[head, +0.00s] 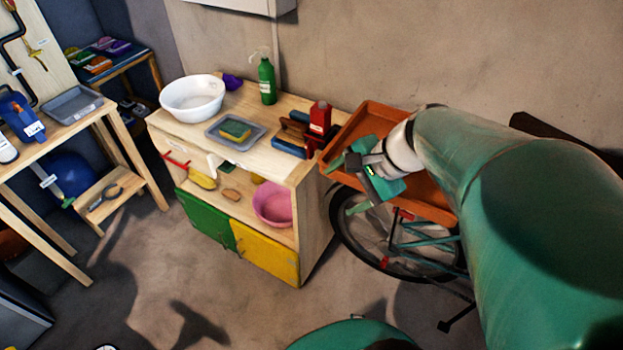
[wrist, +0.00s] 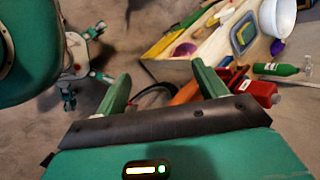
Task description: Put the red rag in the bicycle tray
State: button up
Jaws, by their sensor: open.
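The bicycle tray (head: 372,118) is a shallow orange-brown box on top of the bicycle, right of the wooden cabinet. My gripper (head: 347,186) is in front of the tray in the head view, its fingers pointing left past the tray's near-left edge. In the wrist view my gripper (wrist: 160,70) has its two green fingers wide apart with nothing between them. Part of the orange tray shows behind the right finger. My arm and hand hide much of the tray's inside. I cannot make out a red rag in either view.
The wooden cabinet (head: 312,172) carries a white basin (head: 193,97), a green spray bottle (head: 267,80), a grey tray with a sponge (head: 235,131) and a red container (head: 319,118). A pink bowl (head: 273,204) is on its shelf. The floor in front is mostly clear.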

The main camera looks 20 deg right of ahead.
jog(key=s+a+r+n+h, duration=0.2)
jog(key=a+n, duration=0.1)
jog(key=n, duration=0.4)
jog(key=s+a+r+n+t+h, duration=0.1)
jog(key=s+a+r+n+h, duration=0.1)
jog(key=n, duration=0.5)
jog(key=a+r+h, duration=0.1)
jog(key=a, duration=0.1)
jog(key=shift+s+a+n, duration=0.3)
jog(key=shift+s+n, duration=0.05)
jog(key=shift+n, duration=0.05)
jog(key=c, duration=0.8)
jog(key=shift+o, duration=0.2)
jog(key=shift+d, duration=0.2)
